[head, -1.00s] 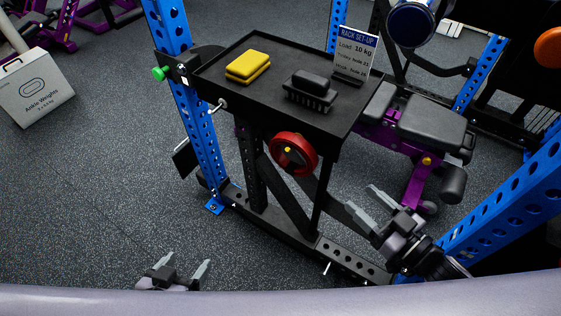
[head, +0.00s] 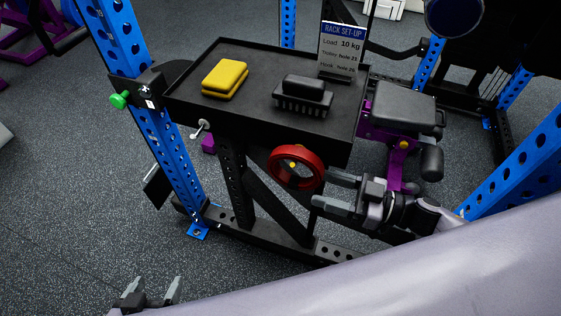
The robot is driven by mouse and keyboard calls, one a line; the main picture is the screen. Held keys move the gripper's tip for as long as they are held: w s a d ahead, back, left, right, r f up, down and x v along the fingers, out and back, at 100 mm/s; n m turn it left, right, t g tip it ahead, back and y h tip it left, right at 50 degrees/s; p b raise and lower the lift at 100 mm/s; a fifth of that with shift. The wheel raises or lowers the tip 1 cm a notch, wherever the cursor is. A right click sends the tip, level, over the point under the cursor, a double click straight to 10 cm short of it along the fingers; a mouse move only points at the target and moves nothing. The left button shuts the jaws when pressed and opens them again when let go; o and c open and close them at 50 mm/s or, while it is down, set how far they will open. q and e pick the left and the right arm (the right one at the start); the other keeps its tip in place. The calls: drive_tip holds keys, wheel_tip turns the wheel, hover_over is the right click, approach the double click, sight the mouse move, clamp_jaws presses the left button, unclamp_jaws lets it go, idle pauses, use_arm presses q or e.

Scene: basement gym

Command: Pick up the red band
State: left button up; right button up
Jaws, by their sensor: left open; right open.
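The red band (head: 318,168) is a thick red ring at the front of the black tray stand, below the tray's front edge. It is around a yellow-tipped peg (head: 293,165). My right gripper (head: 336,190) is open and empty, just right of the ring's lower right side. Its fingers point left toward the ring; in this view they look close, but I cannot tell whether they touch it. My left gripper (head: 157,287) is open and empty at the bottom left, low in the picture and well away from the ring.
The black tray (head: 257,70) holds a yellow block (head: 225,78), a black brush (head: 303,95) and a rack set-up sign (head: 341,50). Blue rack uprights (head: 165,130) stand on both sides. A padded bench (head: 402,107) is behind on the right.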

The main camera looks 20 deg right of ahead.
sight(304, 184)
drive_tip(key=x, duration=0.7)
drive_tip(key=shift+s+a+r, duration=0.15)
drive_tip(key=shift+a, duration=0.1)
clamp_jaws()
